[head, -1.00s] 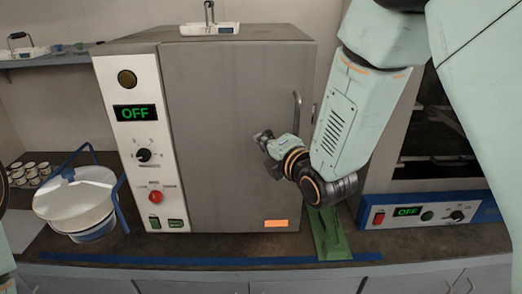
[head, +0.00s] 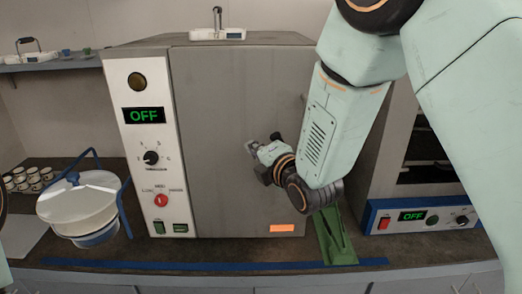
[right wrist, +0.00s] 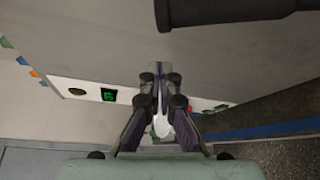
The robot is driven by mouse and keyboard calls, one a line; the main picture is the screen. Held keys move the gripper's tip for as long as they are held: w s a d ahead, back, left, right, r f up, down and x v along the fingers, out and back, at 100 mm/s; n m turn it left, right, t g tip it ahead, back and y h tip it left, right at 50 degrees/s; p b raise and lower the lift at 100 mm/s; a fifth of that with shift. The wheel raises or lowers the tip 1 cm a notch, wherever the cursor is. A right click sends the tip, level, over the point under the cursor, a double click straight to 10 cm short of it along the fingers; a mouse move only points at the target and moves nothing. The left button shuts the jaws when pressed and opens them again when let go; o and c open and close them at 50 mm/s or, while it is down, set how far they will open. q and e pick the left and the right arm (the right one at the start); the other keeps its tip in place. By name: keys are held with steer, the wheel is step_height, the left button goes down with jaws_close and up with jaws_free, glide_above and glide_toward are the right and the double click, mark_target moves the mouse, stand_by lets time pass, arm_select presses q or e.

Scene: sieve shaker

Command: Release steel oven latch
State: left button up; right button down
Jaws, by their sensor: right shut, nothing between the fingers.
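The steel oven (head: 235,100) stands in the middle of the bench with its grey door shut. Its white panel (head: 150,185) on the left shows a green OFF. The door's latch handle (head: 303,103) is at the right edge and is mostly hidden behind my right arm. In the right wrist view a dark bar (right wrist: 235,10), probably this handle, crosses the top, apart from the fingers. My right gripper (head: 250,147) is shut and empty in front of the door, left of and below the handle; its fingers (right wrist: 161,75) also show in the right wrist view. My left gripper is out of view.
A white lidded pot (head: 78,205) with a blue handle stands left of the oven, near several small cups (head: 30,178). A green stand (head: 333,240) is on the bench below my right arm. A second unit with a blue-framed panel (head: 420,216) stands at the right.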

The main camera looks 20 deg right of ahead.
steer(key=s+d+r+m+b, duration=0.1)
steer(key=s+d+m+b, duration=0.1)
steer(key=s, duration=0.8)
steer(key=s+d+f+m+g+h+b, duration=0.1)
steer(key=s+d+f+m+g+b, duration=0.2)
steer(key=f+m, duration=0.8)
steer(key=s+f+m+g+h+b, duration=0.15)
steer(key=s+f+m+g, duration=0.4)
steer(key=f, duration=0.85)
steer(key=s+f+m+g+b, duration=0.5)
steer(key=s+f+b, duration=0.5)
steer(key=s+f, duration=1.4)
step_height(320, 180, down, 3)
steer(key=shift+s+d+f+g, duration=0.15)
steer(key=shift+s+d+g, duration=0.2)
steer(key=shift+g, duration=0.9)
